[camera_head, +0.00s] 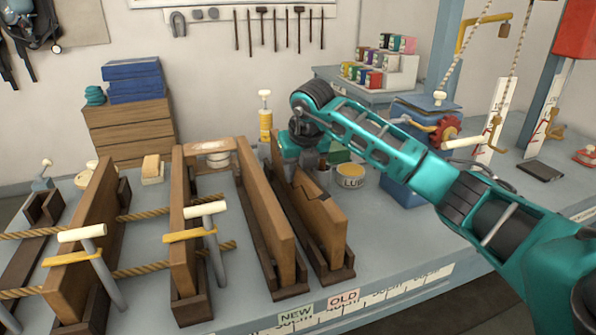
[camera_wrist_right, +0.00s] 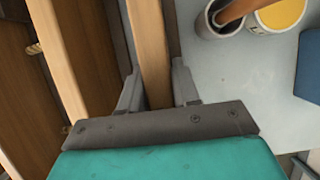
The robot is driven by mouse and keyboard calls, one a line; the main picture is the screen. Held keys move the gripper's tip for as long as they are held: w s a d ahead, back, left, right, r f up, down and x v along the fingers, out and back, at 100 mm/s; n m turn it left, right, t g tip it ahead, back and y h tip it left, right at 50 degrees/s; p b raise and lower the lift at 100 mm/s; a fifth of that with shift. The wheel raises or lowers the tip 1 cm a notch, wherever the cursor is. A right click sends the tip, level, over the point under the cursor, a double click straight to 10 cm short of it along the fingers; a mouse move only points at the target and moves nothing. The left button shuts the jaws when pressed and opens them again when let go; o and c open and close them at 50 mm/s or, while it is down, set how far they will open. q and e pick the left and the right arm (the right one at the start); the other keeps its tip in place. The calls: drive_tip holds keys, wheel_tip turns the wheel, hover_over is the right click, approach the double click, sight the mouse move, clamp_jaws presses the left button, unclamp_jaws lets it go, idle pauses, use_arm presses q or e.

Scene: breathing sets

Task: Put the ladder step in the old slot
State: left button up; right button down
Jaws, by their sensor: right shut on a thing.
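A brown wooden ladder step (camera_head: 322,218) with a dark crack across its top stands on edge at the OLD label (camera_head: 343,299). Its near end is in or just over the dark wooden old slot (camera_head: 335,276); I cannot tell whether it rests on the bottom. My right gripper (camera_head: 308,165) is at the step's far end. In the right wrist view my right gripper (camera_wrist_right: 158,92) has one finger on each side of the step (camera_wrist_right: 148,45) and is shut on it. My left gripper is not in view.
Another step (camera_head: 268,215) stands in the slot by the NEW label (camera_head: 295,314), close on the left. Two upright rails (camera_head: 184,240) with ropes and clamps stand farther left. A yellow-topped can (camera_head: 350,176) is right of the gripper. The bench's front right is clear.

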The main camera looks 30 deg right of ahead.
drive_tip(key=shift+f, duration=0.15)
drive_tip(key=c, duration=1.3)
unclamp_jaws()
drive_tip(key=shift+f, duration=0.15)
drive_tip(key=o, duration=0.5)
drive_tip(key=shift+s+r, duration=0.1)
drive_tip(key=shift+r, duration=0.3)
drive_tip(key=v, duration=1.1)
drive_tip(key=shift+s+a+r, duration=0.1)
drive_tip(key=shift+s+r, duration=0.1)
drive_tip(key=shift+r, duration=0.05)
